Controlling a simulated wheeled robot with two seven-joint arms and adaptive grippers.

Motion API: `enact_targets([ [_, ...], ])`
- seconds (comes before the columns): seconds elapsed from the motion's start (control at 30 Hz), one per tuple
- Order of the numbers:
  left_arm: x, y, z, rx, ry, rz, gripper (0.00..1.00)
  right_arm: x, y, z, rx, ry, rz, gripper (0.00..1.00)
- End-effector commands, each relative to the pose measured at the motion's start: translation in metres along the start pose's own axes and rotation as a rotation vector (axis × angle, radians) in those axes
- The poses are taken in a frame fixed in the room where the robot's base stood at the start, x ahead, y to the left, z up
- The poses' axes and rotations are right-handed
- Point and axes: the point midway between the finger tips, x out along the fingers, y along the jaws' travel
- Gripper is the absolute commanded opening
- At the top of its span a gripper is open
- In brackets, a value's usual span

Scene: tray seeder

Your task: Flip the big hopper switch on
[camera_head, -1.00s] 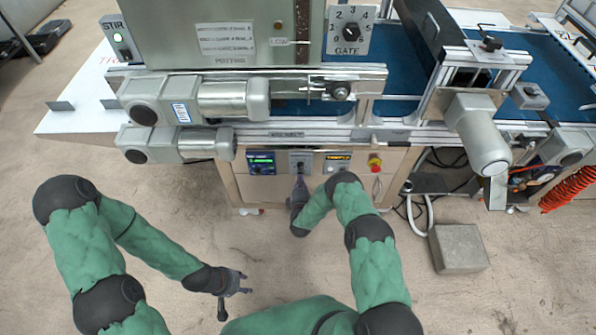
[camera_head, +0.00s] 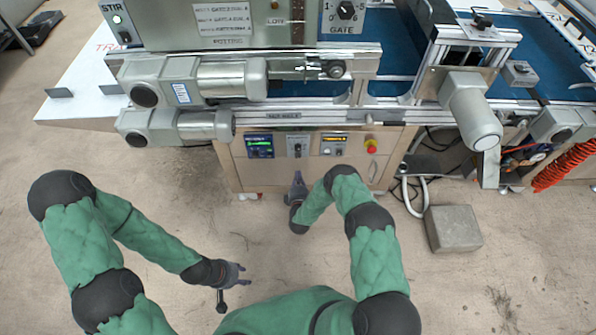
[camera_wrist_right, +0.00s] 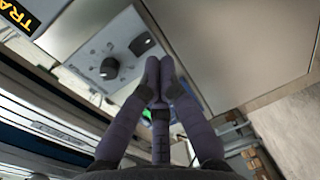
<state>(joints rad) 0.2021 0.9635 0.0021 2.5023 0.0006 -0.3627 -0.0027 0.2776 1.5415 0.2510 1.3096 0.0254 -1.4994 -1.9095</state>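A small grey panel (camera_head: 297,145) with dark controls sits in the middle of the machine's front; its lettering is too small to read. My left gripper (camera_head: 246,276) is open and empty, low over the floor.
A red button (camera_head: 371,146) is further right. Above are the hopper (camera_head: 219,38), the STIR box (camera_head: 116,20) and motors (camera_head: 232,80) overhanging the front. A grey block (camera_head: 453,228) lies on the floor.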

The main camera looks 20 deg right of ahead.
Motion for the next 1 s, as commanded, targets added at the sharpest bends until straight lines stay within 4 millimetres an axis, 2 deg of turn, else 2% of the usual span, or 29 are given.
enact_targets([
  [0.2, -0.015, 0.005, 0.001, 0.000, -0.002, 0.000, 0.40, -0.037, -0.009, 0.000, 0.000, 0.000, -0.005, 0.00],
  [0.4, -0.021, 0.007, 0.002, -0.001, -0.002, 0.000, 0.40, -0.061, -0.016, -0.001, 0.000, 0.001, -0.004, 0.00],
  [0.6, -0.022, 0.008, 0.002, -0.001, -0.002, 0.000, 0.40, -0.069, -0.019, 0.000, 0.000, 0.000, -0.002, 0.00],
  [1.0, -0.022, 0.008, 0.002, -0.001, -0.002, 0.000, 0.40, -0.070, -0.019, -0.001, 0.000, 0.001, -0.002, 0.00],
])
